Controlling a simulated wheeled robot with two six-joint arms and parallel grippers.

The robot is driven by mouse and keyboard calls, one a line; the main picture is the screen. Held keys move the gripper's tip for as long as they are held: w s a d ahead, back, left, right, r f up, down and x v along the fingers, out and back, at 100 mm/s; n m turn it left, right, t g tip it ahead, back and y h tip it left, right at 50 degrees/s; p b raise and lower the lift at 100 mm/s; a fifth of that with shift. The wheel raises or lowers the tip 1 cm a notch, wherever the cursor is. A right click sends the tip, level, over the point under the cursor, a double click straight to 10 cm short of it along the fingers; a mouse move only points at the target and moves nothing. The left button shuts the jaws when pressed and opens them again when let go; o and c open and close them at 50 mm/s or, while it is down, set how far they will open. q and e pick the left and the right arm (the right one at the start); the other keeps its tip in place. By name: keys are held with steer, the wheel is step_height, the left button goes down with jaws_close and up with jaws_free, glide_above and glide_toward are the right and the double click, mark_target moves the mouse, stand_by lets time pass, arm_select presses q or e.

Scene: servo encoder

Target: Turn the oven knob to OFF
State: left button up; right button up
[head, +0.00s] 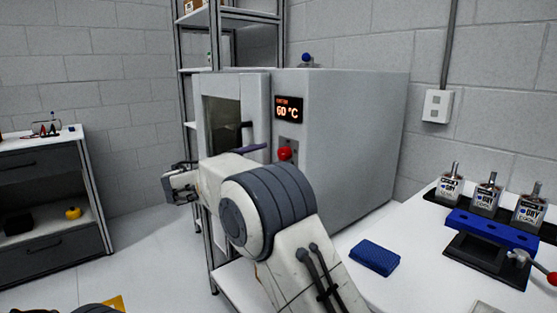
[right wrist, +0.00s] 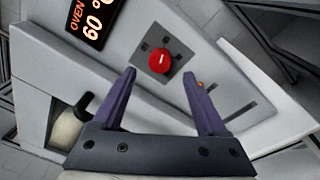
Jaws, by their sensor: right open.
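The oven (head: 350,130) is a large light grey box whose lit display (head: 288,109) reads 60 °C. The display also shows in the right wrist view (right wrist: 94,22). Its red knob (head: 285,154) sits on a dark grey plate below the display. In the right wrist view the knob (right wrist: 160,60) appears just beyond the fingertips. My right gripper (right wrist: 158,73) is open, its two purple fingers apart and nothing between them. In the head view my arm hides most of this gripper; one purple finger (head: 250,149) shows left of the knob. I cannot read the knob's setting. My left gripper is out of view.
The oven door with its dark window (head: 222,122) is left of the knob. At right, the white table (head: 345,245) holds a blue pad (head: 375,258), a blue rack (head: 490,227) and several bottles. A drawer cabinet (head: 40,165) stands at far left, with clear floor between.

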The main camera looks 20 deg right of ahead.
mark_target(282, 154)
steer(key=x, duration=0.6)
jaws_close()
